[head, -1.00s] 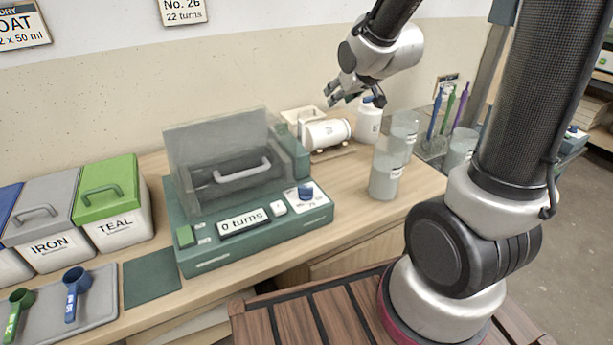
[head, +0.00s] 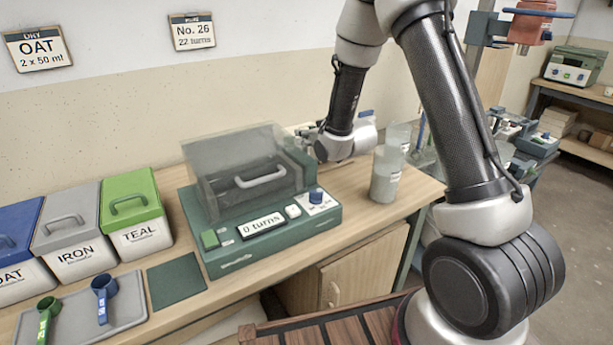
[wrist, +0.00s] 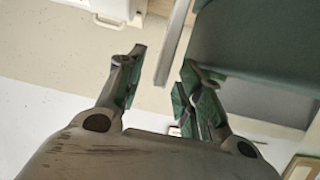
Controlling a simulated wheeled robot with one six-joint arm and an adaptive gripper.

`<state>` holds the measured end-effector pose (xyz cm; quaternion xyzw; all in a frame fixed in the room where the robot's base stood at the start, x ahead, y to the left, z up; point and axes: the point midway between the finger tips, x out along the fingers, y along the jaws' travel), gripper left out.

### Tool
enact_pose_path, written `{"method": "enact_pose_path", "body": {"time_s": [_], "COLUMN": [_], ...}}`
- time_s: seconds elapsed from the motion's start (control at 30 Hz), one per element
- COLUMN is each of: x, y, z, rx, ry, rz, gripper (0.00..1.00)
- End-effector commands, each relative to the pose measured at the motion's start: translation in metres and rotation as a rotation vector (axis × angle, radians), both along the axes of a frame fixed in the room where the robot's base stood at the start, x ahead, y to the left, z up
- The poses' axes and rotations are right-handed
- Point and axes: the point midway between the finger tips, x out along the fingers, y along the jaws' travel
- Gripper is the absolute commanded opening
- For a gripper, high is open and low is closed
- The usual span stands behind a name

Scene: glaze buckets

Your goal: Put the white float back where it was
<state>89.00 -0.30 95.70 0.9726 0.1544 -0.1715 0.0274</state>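No object in the current views can be surely told as the white float. My gripper (head: 308,134) is low behind the right rear of the green machine, partly hidden by my own wrist. In the wrist view its two fingers (wrist: 162,72) are spread apart, with nothing clearly held between them. The white drum and white box seen behind the machine earlier are now mostly hidden by my arm.
The green machine (head: 262,232) with a clear cover stands close to my gripper. Clear beakers (head: 385,177) stand right of my wrist. Lidded bins (head: 140,212) and a scoop tray (head: 75,322) are at the left. A green mat (head: 176,282) lies bare.

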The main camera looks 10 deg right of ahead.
Motion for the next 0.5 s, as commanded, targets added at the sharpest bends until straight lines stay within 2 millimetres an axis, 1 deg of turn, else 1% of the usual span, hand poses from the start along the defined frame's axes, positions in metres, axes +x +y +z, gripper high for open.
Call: {"method": "enact_pose_path", "body": {"time_s": [0.1,0.33,0.37,0.5], "x": [0.0095,0.0108,0.0107,0.0107], "y": [0.0029,0.0033,0.0032,0.0032], "z": [-0.0039,-0.0043,-0.0043,-0.0043], "rx": [-0.001,-0.001,-0.001,-0.001], "ry": [0.001,0.001,0.001,0.001], "rz": [-0.001,-0.001,-0.001,-0.001], "gripper": [0.36,0.36,0.33,0.07]}}
